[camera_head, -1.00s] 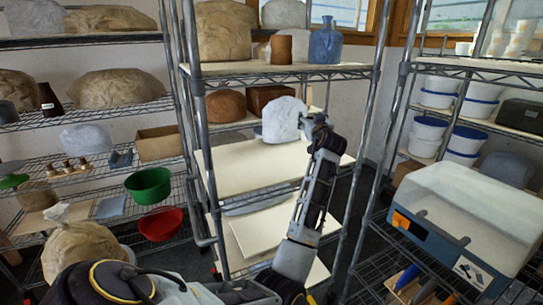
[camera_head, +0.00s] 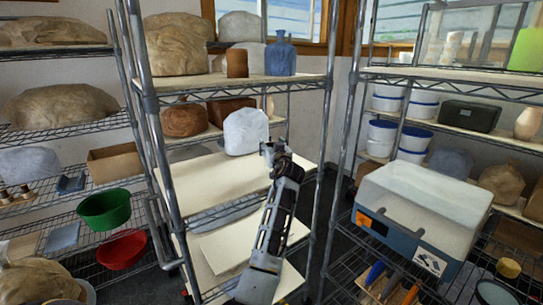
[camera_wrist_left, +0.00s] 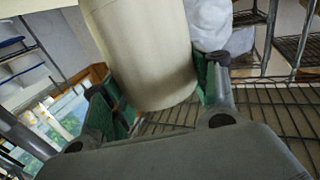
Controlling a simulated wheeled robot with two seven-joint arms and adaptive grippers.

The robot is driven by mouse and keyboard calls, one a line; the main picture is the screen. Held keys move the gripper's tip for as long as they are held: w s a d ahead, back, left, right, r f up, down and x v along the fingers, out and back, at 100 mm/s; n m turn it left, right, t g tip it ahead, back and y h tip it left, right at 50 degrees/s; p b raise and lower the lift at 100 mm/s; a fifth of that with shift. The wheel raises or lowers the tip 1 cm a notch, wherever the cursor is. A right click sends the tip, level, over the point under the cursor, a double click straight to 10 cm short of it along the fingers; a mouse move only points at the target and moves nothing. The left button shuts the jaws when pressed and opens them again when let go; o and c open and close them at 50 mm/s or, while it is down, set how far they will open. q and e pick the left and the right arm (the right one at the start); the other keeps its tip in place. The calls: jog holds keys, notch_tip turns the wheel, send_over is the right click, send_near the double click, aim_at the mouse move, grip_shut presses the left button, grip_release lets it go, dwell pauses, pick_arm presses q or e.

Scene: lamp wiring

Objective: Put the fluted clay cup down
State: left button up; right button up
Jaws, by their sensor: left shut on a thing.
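My left gripper (camera_head: 272,150) reaches to the right part of the middle rack, just above and in front of a pale shelf board (camera_head: 215,178). In the left wrist view, a broad, pale cream, rounded body, taken as the clay cup (camera_wrist_left: 150,60), sits between the green finger pads of my left gripper (camera_wrist_left: 160,108), which is shut on it. Flutes do not show clearly. In the head view I cannot make out the cup at the gripper, nor tell whether it touches the board. My right gripper is not in view.
A white wrapped lump (camera_head: 245,131) stands on the board close left of the gripper and also shows in the left wrist view (camera_wrist_left: 210,22). Rack posts (camera_head: 325,150) rise to the right. The board's left and front part is bare. A blue bottle (camera_head: 281,55) stands one shelf above.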

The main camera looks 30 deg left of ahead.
pick_arm(q)
jog(key=shift+f, duration=1.8)
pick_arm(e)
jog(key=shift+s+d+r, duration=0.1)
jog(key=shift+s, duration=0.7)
pick_arm(q)
jog(key=shift+f, duration=0.1)
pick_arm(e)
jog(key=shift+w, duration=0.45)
pick_arm(q)
jog(key=o, duration=1.2)
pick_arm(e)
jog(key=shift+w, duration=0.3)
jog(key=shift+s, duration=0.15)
